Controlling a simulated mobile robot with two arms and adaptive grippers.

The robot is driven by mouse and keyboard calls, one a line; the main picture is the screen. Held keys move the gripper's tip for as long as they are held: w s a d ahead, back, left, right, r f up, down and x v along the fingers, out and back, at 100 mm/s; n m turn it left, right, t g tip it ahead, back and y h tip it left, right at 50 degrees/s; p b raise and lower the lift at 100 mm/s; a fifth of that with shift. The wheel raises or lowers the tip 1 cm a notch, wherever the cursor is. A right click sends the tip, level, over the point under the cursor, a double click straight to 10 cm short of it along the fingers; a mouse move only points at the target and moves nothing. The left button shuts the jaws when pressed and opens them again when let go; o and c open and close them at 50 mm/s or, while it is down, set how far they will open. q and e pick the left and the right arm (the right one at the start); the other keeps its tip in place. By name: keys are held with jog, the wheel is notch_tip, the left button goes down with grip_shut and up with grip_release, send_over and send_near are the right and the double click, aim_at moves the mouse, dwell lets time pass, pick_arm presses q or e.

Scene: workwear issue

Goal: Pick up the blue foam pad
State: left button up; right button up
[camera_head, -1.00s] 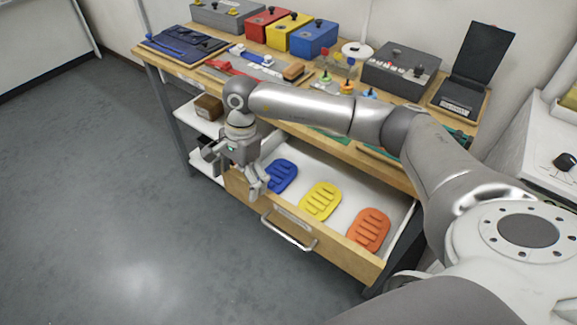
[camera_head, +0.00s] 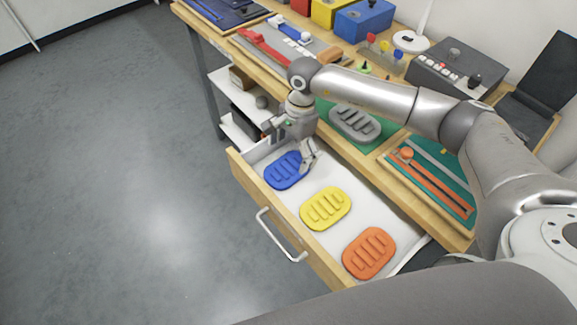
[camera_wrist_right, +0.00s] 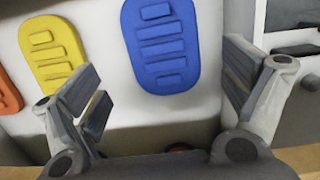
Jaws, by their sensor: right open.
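The blue foam pad (camera_head: 284,170) lies flat at the far left end of the open drawer, with raised ribs on top. My right gripper (camera_head: 296,154) hangs over the drawer beside and partly in front of the pad's right edge. In the right wrist view the blue pad (camera_wrist_right: 162,48) shows beyond and between the two spread fingers of the gripper (camera_wrist_right: 166,92). The gripper is open, with nothing between its fingers. My left gripper is not in view.
A yellow pad (camera_head: 325,208) and an orange pad (camera_head: 369,253) lie in the same drawer (camera_head: 292,222). The workbench above holds a grey ribbed pad (camera_head: 354,122) and a teal board (camera_head: 436,172). Open floor lies to the left.

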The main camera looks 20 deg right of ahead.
aim_at(288, 166)
jog(key=f, duration=0.1)
jog(key=f+p, duration=0.1)
jog(key=f, duration=0.2)
jog(key=shift+a+f, duration=0.1)
jog(key=shift+a, duration=0.25)
jog(key=shift+f, duration=0.6)
jog(key=shift+c, duration=0.7)
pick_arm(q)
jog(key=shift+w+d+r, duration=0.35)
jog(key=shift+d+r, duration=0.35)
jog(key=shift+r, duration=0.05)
pick_arm(e)
jog(key=c, duration=0.9)
